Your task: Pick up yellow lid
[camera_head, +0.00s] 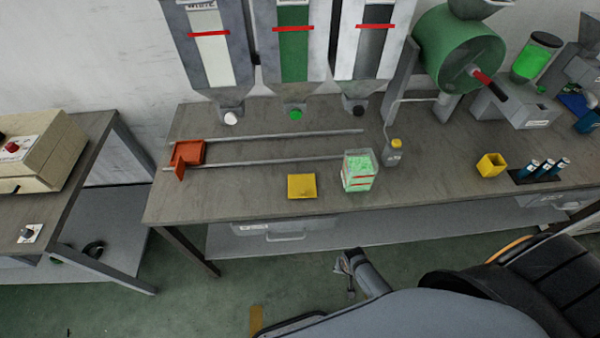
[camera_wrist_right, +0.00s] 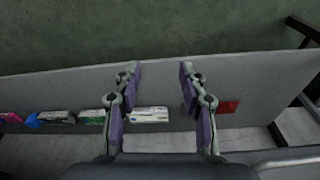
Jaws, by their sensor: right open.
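The yellow lid (camera_head: 301,186) is a flat square piece lying on the grey workbench (camera_head: 240,200) near its front edge, left of a clear container of green granules (camera_head: 359,172). My right gripper (camera_head: 346,264) is in front of the bench in the head view, apart from the lid. In the right wrist view my right gripper (camera_wrist_right: 160,68) has its two fingers spread with nothing between them; the lid does not show there. My left gripper is not in view.
An orange-red block (camera_head: 189,153) sits by two metal rails on the bench. Several boxes (camera_wrist_right: 148,114) lie on a lower shelf. The bench left of the lid is clear.

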